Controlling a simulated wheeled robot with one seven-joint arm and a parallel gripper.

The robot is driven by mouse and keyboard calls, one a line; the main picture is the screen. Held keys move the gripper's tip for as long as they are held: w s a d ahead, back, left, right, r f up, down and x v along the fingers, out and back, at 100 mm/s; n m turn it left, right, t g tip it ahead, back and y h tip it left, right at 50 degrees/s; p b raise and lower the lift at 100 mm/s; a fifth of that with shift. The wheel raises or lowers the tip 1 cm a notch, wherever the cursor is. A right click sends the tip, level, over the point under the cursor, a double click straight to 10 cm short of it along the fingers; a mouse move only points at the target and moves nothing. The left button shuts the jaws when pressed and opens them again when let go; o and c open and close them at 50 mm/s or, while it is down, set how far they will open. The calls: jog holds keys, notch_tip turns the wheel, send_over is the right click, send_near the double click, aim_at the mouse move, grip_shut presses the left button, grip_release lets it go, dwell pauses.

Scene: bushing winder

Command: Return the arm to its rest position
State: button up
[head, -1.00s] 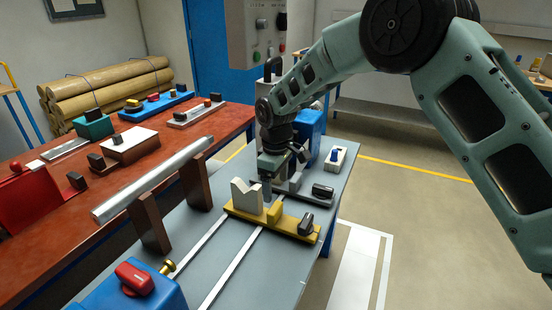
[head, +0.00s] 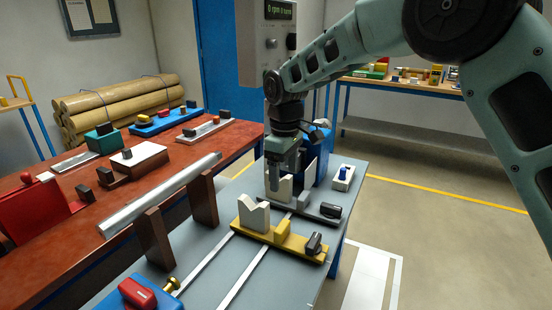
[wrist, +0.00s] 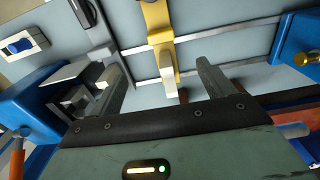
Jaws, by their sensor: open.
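My gripper (head: 280,181) hangs from my arm over the grey-topped winder table (head: 215,262) in the head view. Its two fingers (wrist: 165,82) are spread apart in the wrist view, with nothing held between them. The yellow support with a white V-block (head: 253,213) stands on the rails in front of my gripper, and its yellow base also shows in the wrist view (wrist: 158,18). A grey support with a black knob (head: 318,208) stands just behind it, close to my gripper and partly hidden by it.
A silver mandrel (head: 160,195) rests on two brown posts at the left. A blue block with a red knob (head: 137,293) is at the near end. A control box (head: 270,45) stands behind my gripper. The red bench (head: 60,240) lies left; floor at the right is clear.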

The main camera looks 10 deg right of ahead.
jog(key=s+a+r+m+y, duration=0.1)
jog(key=s+r, duration=0.1)
jog(key=s, duration=0.8)
jog(key=s+r+m, duration=0.1)
jog(key=s+r, duration=0.1)
jog(key=s, duration=0.9)
jog(key=s+d+f, duration=0.1)
jog(key=s+d, duration=0.2)
jog(key=s, duration=0.5)
jog(key=s+d+f+m, duration=0.1)
jog(key=s+d, duration=0.2)
jog(key=s, duration=0.4)
jog(key=shift+s+d+f+m, duration=0.3)
jog(key=shift+s, duration=0.05)
